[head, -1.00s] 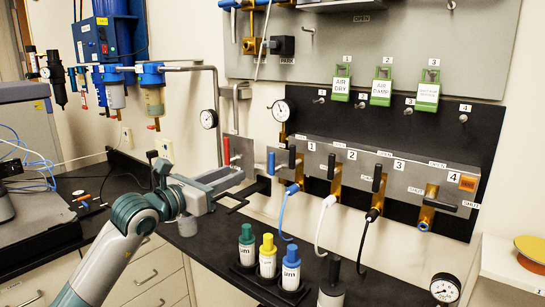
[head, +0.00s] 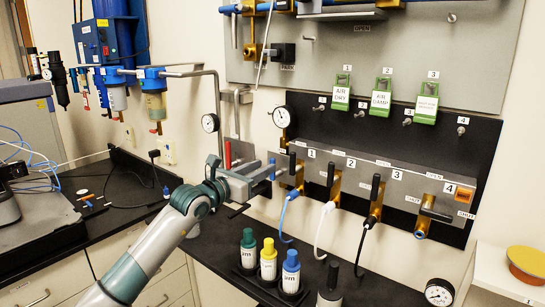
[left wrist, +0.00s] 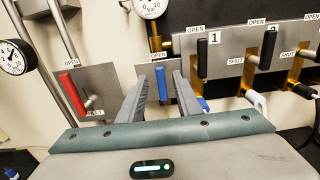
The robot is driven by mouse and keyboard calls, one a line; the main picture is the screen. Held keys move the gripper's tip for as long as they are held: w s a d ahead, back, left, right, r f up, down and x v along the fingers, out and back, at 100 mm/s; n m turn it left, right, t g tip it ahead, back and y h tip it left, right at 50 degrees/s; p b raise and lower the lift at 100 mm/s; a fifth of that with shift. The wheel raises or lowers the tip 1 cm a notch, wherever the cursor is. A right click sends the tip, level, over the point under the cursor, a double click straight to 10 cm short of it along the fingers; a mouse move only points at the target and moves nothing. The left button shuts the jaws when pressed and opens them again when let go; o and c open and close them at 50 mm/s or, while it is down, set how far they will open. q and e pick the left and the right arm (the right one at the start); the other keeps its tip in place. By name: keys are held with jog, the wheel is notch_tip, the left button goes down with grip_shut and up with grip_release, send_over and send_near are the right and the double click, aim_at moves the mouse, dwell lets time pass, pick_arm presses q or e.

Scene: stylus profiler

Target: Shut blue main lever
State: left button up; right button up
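The blue main lever (left wrist: 161,84) stands upright on a grey plate under an OPEN label in the left wrist view. In the head view the blue lever (head: 271,169) shows at my left gripper's tips. My left gripper (head: 264,171) is open. In the left wrist view its two fingers (left wrist: 160,88) reach toward the plate, one on each side of the blue lever, with gaps visible. I cannot tell whether the fingertips have reached the lever's depth. Any label below the lever is hidden. My right gripper is not in view.
A red lever (left wrist: 73,93) is left of the blue one. Black-handled valves (head: 331,174) with hoses line the panel to the right. Bottles with green, yellow and blue caps (head: 269,258) stand on the black counter below. A gauge (head: 282,117) is above.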

aim_at(272, 180)
pick_arm(q)
jog(key=shift+p+x, duration=0.95)
jog(key=shift+x, duration=1.95)
jog(key=shift+c, duration=0.7)
grip_shut()
